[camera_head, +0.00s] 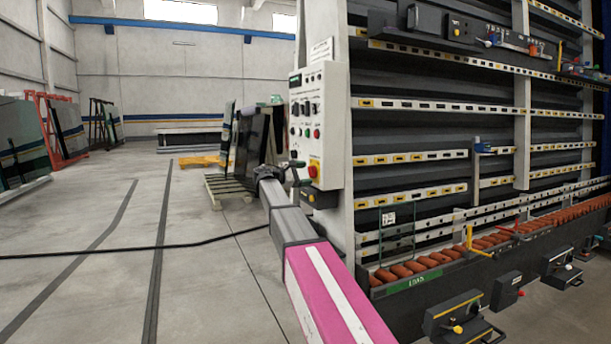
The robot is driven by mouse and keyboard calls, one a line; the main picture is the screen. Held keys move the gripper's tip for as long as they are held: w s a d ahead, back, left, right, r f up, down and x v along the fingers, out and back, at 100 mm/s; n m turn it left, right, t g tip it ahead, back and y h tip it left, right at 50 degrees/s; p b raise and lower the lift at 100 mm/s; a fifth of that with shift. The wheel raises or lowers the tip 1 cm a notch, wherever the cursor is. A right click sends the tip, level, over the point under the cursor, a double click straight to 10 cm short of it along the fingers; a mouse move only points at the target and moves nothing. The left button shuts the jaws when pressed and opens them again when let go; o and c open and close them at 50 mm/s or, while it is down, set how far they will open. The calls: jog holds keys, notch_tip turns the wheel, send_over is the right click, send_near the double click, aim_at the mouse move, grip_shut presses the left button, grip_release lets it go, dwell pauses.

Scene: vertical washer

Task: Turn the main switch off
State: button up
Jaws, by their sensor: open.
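A light grey control panel (318,128) with several knobs and buttons stands upright on the washer's front left post. A red knob on a yellow plate (313,170) sits near its lower edge and looks like the main switch. Its exact turn position is too small to tell. My gripper (296,165) is at the panel's lower left, close to the red knob. It is open and small in view, and I cannot tell whether it touches the knob. My arm comes up from the bottom of the picture.
The washer's slatted frame (430,103) fills the right side. A conveyor with orange-brown rollers (420,264) runs along its base. A black cable (130,251) lies across the floor. A pallet (228,188) with dark panels stands behind my gripper. The left floor is largely free.

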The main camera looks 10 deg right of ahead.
jog(key=s+a, duration=0.2)
jog(key=a, duration=0.8)
jog(key=s+d+f+m+y, duration=0.1)
jog(key=s+d+f+y, duration=0.2)
jog(key=f, duration=0.7)
jog(key=s+d+f+m+y, duration=0.15)
jog(key=s+f, duration=0.35)
jog(key=f, duration=0.5)
jog(key=s+d+f+y, duration=0.2)
jog(key=s+f+y, duration=0.15)
jog(key=f, duration=0.65)
jog(key=s+a+f+m+g+y, duration=0.1)
jog(key=s+f+m+y, duration=0.3)
jog(key=s+f, duration=0.6)
jog(key=s+a+f+m+g+y, duration=0.2)
jog(key=s+f+m+y, duration=0.3)
jog(key=s+f, duration=0.6)
jog(key=s+a, duration=0.1)
jog(key=s, duration=0.2)
jog(key=shift+s+a+y, duration=0.15)
jog(key=shift+y, duration=0.15)
